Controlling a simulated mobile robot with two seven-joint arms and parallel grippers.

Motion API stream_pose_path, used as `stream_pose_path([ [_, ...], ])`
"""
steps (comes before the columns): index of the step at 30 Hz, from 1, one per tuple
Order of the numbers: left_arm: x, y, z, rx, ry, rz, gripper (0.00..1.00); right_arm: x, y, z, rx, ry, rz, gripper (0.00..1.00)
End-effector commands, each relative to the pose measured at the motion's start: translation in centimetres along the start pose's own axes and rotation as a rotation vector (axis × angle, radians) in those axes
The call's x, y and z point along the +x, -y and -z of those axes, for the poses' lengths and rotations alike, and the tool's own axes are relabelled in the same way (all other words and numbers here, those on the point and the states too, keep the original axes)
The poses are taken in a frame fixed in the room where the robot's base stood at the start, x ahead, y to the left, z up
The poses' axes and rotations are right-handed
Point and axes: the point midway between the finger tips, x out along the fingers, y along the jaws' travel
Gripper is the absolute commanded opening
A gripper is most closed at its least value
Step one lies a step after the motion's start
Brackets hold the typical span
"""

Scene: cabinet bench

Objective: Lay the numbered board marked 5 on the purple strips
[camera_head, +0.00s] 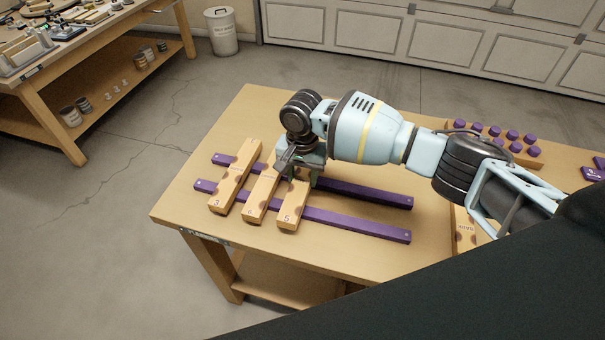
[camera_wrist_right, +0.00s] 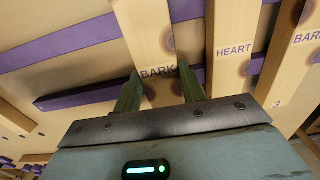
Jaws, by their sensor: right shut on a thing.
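The board marked 5 (camera_head: 291,210) lies across the two purple strips, the near strip (camera_head: 350,221) and the far strip (camera_head: 370,194), to the right of two other boards. My right gripper (camera_head: 301,176) is at its far end, shut on it. In the right wrist view the gripper (camera_wrist_right: 160,84) has a finger on each side of this board (camera_wrist_right: 146,35), near the word BARK. I cannot tell whether the board rests fully on the strips. My left gripper is not in view.
The board marked 3 (camera_head: 231,183) and a middle board (camera_head: 259,197) lie across the strips to the left. The strips are bare to the right. Several purple pegs (camera_head: 494,130) and more boards (camera_head: 464,232) are at the table's right.

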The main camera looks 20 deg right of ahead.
Motion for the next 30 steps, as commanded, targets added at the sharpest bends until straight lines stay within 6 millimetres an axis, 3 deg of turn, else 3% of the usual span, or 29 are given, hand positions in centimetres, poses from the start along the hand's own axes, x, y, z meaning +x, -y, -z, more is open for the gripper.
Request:
stream_pose_path([
  [30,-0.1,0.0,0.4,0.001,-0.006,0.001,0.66,1.0,0.0,0.1,0.0,-0.001,0.001,0.14],
])
